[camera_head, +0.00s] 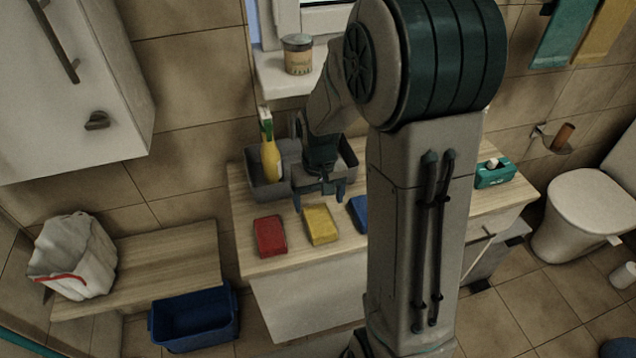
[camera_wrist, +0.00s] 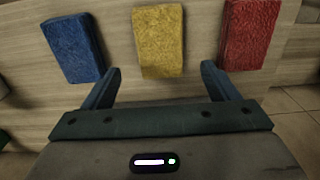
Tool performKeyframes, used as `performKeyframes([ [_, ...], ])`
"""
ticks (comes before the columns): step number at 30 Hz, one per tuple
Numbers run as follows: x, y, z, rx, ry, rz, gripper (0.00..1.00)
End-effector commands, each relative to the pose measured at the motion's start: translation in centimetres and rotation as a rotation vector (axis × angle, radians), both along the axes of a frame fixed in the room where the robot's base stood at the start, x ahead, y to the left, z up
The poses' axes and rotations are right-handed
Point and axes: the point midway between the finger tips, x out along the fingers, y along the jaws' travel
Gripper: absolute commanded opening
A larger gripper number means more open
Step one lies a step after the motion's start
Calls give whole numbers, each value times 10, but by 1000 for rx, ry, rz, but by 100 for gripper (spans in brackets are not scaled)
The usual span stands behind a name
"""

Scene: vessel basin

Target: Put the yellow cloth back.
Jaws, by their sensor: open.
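The yellow cloth (camera_head: 320,225) lies flat on the wooden counter, between a red cloth (camera_head: 269,236) and a blue cloth (camera_head: 358,213). In the wrist view the yellow cloth (camera_wrist: 158,40) is in the middle, with the blue cloth (camera_wrist: 73,48) to its left and the red cloth (camera_wrist: 250,34) to its right. My gripper (camera_head: 321,205) is open and empty, just behind the yellow cloth. In the wrist view my gripper (camera_wrist: 160,85) has its fingers spread, with the yellow cloth centred beyond them and not between the pads. My arm partly hides the blue cloth in the head view.
A teal box (camera_head: 494,173) is at the right end. A blue bin (camera_head: 195,318) and a white bag (camera_head: 73,255) are left. Towels (camera_head: 564,33) hang upper right.

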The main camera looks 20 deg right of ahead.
Motion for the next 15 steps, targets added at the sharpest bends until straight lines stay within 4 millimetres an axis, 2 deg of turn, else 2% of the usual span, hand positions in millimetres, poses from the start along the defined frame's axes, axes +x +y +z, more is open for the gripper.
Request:
performKeyframes([
  [1, 1, 0, 12, 0, -7, 0, 81],
  [6, 1, 0, 40, 0, -4, 0, 81],
  [11, 0, 0, 54, 0, -3, 1, 81],
  [15, -11, 0, 69, -2, -23, 2, 81],
])
